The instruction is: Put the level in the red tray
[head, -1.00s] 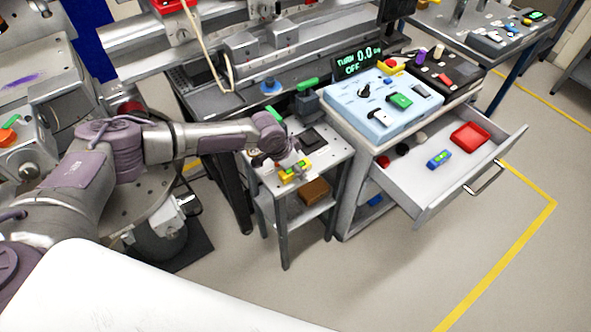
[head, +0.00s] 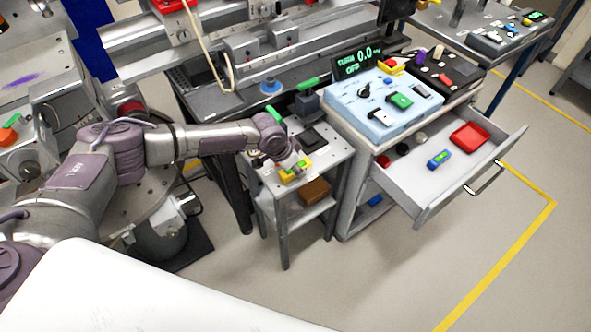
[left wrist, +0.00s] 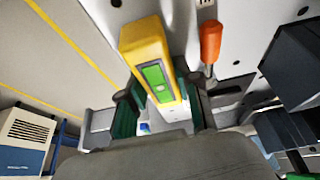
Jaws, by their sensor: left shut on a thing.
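The level is a yellow block with a bright green window. In the head view the level (head: 297,174) is at the small side table's front. My left gripper (head: 291,163) is on it from above. In the left wrist view the level (left wrist: 147,45) sits between the two dark fingers of my left gripper (left wrist: 163,96), which are shut on it. I cannot tell whether it still touches the table top. The red tray (head: 470,136) lies in the open drawer, to the right of the gripper and apart from it. My right gripper is not in view.
The open drawer (head: 447,187) also holds a blue-and-green block (head: 439,159) and small dark round things. A light-blue case (head: 378,106) stands on the cabinet above. A brown box (head: 315,190) is on the side table's lower shelf. An orange handle (left wrist: 210,42) lies near the level.

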